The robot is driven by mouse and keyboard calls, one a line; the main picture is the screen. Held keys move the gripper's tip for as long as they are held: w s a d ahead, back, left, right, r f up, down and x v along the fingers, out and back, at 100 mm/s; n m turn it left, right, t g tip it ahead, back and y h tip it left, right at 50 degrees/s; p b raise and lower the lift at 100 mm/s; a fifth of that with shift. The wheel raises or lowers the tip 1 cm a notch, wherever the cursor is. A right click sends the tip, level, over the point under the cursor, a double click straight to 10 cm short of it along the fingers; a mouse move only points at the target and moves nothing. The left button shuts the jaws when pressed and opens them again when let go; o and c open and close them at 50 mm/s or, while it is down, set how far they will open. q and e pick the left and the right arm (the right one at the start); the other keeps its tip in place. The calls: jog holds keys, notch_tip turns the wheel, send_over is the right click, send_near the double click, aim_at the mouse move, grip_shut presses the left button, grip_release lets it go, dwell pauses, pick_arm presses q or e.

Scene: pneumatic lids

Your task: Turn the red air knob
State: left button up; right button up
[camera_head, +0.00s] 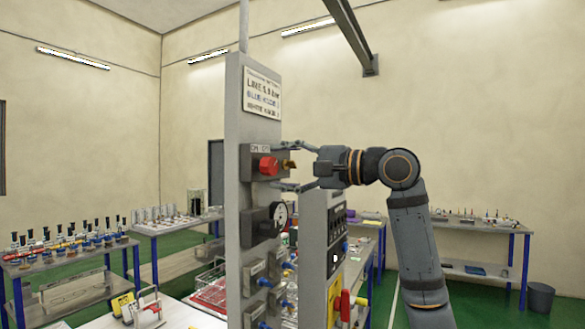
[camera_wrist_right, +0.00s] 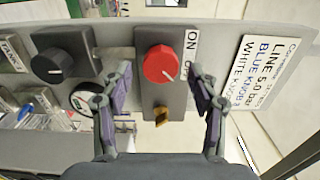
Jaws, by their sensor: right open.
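The red air knob (camera_head: 268,165) is round and sits on a grey box (camera_head: 250,178) on the upright grey panel. It also shows in the wrist view (camera_wrist_right: 161,64), with a white pointer line and an ON/OFF label beside it. A brass fitting (camera_head: 289,164) sticks out of the box's side. My right gripper (camera_head: 276,166) is open, its fingers above and below the knob in the head view. In the wrist view its fingers (camera_wrist_right: 160,82) lie left and right of the knob, with gaps on both sides. Nothing is held. My left gripper is out of view.
A black knob (camera_wrist_right: 62,65) and a pressure gauge (camera_head: 279,213) sit below the red knob. A sign plate (camera_head: 262,93) is above. Several blue fittings are lower on the panel.

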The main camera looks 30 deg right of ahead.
jog(key=v, duration=0.5)
jog(key=shift+s+d, duration=0.15)
jog(key=shift+s, duration=0.2)
jog(key=shift+d, duration=0.1)
